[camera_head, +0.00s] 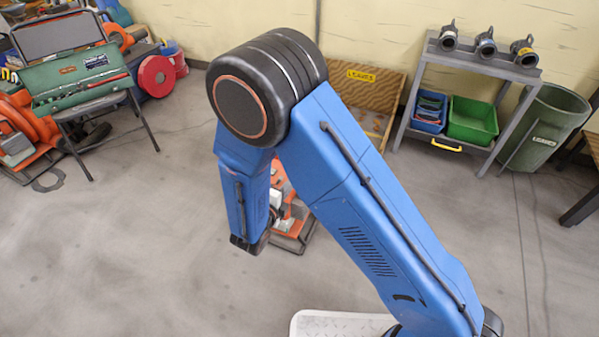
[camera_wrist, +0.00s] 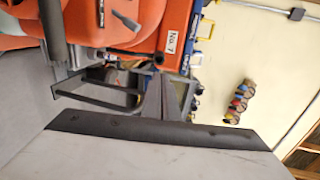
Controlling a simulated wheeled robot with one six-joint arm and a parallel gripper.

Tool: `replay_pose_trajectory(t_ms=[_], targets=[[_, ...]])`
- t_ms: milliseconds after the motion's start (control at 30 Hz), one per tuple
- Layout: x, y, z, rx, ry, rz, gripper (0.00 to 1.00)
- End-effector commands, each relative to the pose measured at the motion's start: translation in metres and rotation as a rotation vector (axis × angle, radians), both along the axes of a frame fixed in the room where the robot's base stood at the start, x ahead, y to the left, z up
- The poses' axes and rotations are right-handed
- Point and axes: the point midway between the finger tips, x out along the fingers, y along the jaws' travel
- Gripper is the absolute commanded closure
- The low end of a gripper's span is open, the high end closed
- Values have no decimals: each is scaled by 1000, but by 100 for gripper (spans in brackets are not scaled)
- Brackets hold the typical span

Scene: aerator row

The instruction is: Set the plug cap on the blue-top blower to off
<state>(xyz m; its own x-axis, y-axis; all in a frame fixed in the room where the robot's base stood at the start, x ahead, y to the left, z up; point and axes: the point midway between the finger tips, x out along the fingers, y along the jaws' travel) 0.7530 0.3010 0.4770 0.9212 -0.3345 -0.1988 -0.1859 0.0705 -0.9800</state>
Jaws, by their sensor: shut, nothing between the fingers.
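In the wrist view a large orange machine (camera_wrist: 90,32) fills the upper left. It carries a white "No. 7" label (camera_wrist: 172,42) and a grey lever-like part (camera_wrist: 126,20). I cannot tell which part is the plug cap or how it is set. In the head view an orange machine (camera_head: 299,210) stands on the floor, mostly hidden behind my arm. No blue top can be made out on either. My gripper (camera_wrist: 158,80) is shut and empty, its dark fingers pointing towards the machine. Whether it touches is unclear. The head view does not show my fingertips.
A grey rack (camera_head: 470,60) at the back right holds several black fittings, a blue bin (camera_head: 430,110) and a green bin (camera_head: 473,120). A green bin (camera_head: 545,125) stands beside it. More orange equipment (camera_head: 25,130) is at left. The floor at front left is clear.

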Motion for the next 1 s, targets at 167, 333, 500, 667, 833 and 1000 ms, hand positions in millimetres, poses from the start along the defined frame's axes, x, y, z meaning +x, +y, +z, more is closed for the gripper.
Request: replay_pose_trajectory(t_ms=[167, 333, 500, 667, 833, 1000], targets=[[12, -5, -3, -7, 1, 1, 100], [36, -14, -8, -4, 1, -1, 100], [62, -23, -13, -4, 0, -2, 100], [87, -33, -19, -4, 0, -2, 100], [109, -41, -24, -2, 1, -2, 100], [123, -45, -27, -2, 1, -1, 100]])
